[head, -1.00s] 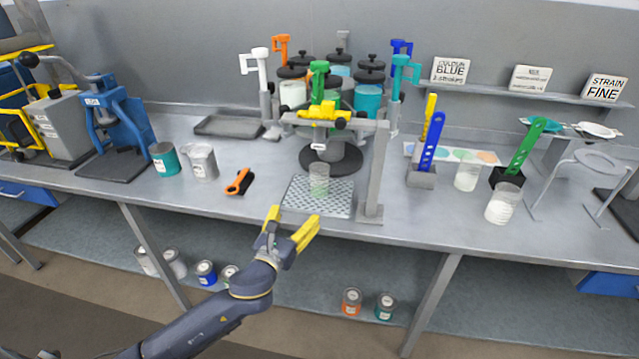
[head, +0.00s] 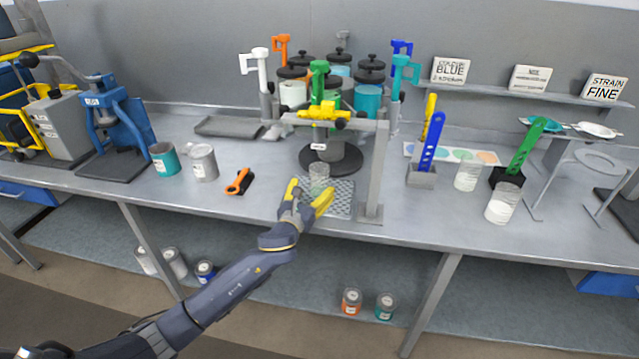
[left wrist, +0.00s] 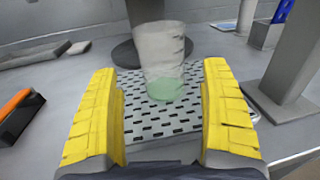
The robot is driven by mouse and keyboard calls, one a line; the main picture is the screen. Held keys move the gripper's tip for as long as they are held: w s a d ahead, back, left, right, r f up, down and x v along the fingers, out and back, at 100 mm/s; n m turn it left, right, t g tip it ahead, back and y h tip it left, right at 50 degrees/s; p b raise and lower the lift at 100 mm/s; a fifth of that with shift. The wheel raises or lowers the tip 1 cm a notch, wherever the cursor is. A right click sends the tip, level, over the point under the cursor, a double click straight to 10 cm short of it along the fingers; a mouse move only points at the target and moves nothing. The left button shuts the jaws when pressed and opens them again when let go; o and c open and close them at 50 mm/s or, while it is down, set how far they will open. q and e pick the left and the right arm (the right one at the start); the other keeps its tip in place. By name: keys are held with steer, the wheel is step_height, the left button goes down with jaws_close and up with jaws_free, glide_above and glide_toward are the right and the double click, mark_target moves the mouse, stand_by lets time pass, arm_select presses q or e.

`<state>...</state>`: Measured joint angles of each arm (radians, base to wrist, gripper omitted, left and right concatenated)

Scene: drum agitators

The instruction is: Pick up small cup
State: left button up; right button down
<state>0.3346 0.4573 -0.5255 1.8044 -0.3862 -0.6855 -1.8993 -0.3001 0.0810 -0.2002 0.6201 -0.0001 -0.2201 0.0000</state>
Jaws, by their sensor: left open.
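The small cup (head: 319,174) is clear with a pale green bottom and stands upright on the perforated drip tray (head: 343,203) under the dispenser. In the left wrist view the cup (left wrist: 161,58) is straight ahead, centred between the finger lines, and its green base rests on the tray (left wrist: 150,125). My left gripper (head: 308,193) is open, with yellow fingers, just in front of the cup. In the left wrist view the fingers (left wrist: 162,112) are spread to either side, and nothing is held between them. My right gripper is not in view.
The dispenser's grey post (head: 375,175) stands close to the right of the tray. An orange-handled brush (head: 238,182) lies to the left, beside a grey can (head: 203,163). A round dark base (head: 330,160) is behind the cup. White-filled cups (head: 503,203) stand farther right.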

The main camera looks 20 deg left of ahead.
mark_target(316, 185)
arm_select(q)
steer(key=shift+w+d+r, duration=0.1)
steer(key=shift+w+d, duration=0.05)
steer(key=shift+w, duration=1.15)
steer(key=shift+w+d+r, duration=0.1)
steer(key=shift+w+d, duration=0.05)
steer(key=shift+w, duration=1.15)
steer(key=c, duration=1.1)
steer(key=shift+c, duration=0.2)
